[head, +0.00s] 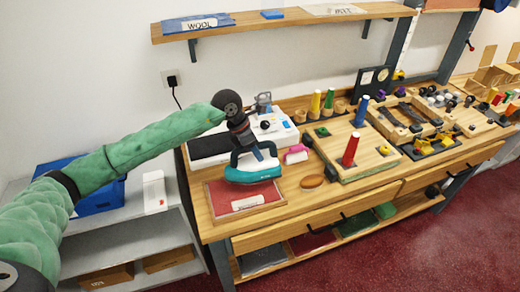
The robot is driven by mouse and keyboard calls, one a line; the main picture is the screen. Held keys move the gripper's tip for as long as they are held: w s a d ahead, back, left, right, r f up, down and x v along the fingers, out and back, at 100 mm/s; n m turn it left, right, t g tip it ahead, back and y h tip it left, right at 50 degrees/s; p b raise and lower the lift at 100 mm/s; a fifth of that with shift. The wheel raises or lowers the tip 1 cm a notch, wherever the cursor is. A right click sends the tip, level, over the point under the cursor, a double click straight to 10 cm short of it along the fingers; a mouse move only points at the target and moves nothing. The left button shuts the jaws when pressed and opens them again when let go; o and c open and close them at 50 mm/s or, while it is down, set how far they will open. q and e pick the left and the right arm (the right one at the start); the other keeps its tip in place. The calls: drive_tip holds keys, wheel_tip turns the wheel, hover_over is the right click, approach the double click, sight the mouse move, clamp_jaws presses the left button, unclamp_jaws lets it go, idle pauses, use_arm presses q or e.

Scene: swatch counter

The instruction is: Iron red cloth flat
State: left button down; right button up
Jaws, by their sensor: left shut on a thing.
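The red cloth (222,203) lies on a wooden-edged board at the near left corner of the wooden counter, with a small white label on its front part. My left gripper (245,146) is shut on the handle of a teal and dark blue iron (253,172). The iron is over the back right part of the cloth and hides it there. I cannot tell whether its sole touches the cloth. My right gripper is not in view.
A white device (212,141) with a black pad stands behind the iron. A pink-and-white item (296,154) and a brown oval piece (312,181) lie to the right. Beyond them is a wooden board (372,158) with coloured cylinders. A shelf (290,20) hangs above.

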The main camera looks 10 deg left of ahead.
sight(255, 159)
use_arm(q)
drive_tip(key=shift+f+b, duration=0.3)
drive_tip(key=shift+f, duration=1.9)
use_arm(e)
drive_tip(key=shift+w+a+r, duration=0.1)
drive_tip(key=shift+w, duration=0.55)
use_arm(q)
drive_tip(key=shift+w, duration=0.15)
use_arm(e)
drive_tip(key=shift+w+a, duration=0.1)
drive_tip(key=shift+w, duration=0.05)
